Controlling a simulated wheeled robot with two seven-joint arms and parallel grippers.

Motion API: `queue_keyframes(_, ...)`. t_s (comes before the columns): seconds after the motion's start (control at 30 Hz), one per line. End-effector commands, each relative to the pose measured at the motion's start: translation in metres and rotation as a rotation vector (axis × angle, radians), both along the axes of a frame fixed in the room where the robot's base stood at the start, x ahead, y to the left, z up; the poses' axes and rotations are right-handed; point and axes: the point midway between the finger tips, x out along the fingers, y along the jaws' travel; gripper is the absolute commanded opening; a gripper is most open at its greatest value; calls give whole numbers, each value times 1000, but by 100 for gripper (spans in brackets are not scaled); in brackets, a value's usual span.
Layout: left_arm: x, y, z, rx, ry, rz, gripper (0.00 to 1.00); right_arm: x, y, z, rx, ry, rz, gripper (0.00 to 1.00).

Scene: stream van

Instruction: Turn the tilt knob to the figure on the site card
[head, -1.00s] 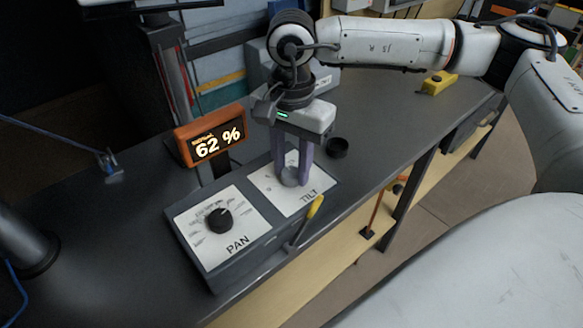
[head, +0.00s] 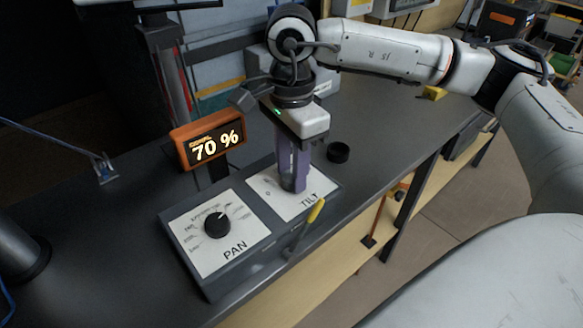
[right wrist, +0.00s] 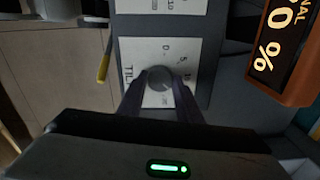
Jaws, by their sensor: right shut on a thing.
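The tilt knob (right wrist: 159,78) is a grey round knob on the white TILT plate (head: 313,203). In the right wrist view it sits between the two fingers of my right gripper (right wrist: 160,84), which is shut on it. In the head view my right gripper (head: 293,186) points straight down on the TILT plate, and its purple fingers hide the knob. The knob's pointer and most scale figures cannot be read. The orange-framed display (head: 208,139) reads 70 %. No site card is legible. My left gripper is not in view.
The black PAN knob (head: 217,224) is on the same grey box, left of the TILT plate. A yellow-handled lever (head: 316,210) stands at the box's front edge. A small black cup-like piece (head: 338,152) lies on the bench behind it. The bench's right part is fairly clear.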

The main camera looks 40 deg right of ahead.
Motion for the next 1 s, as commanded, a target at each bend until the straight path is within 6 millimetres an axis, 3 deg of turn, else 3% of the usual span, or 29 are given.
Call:
queue_keyframes(0.23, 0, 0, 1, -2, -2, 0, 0, 0, 1, 1, 2, -1, 3, 9)
queue_keyframes(0.27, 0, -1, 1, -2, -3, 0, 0, 0, 1, 1, 2, -1, 3, 37)
queue_keyframes(0.37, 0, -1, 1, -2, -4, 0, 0, 0, 1, 1, 2, -1, 3, 51)
queue_keyframes(0.73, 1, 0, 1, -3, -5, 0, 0, 1, 0, 7, 1, -3, 2, 51)
queue_keyframes(1.0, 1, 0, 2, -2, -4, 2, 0, 1, 1, 56, 2, -5, 3, 51)
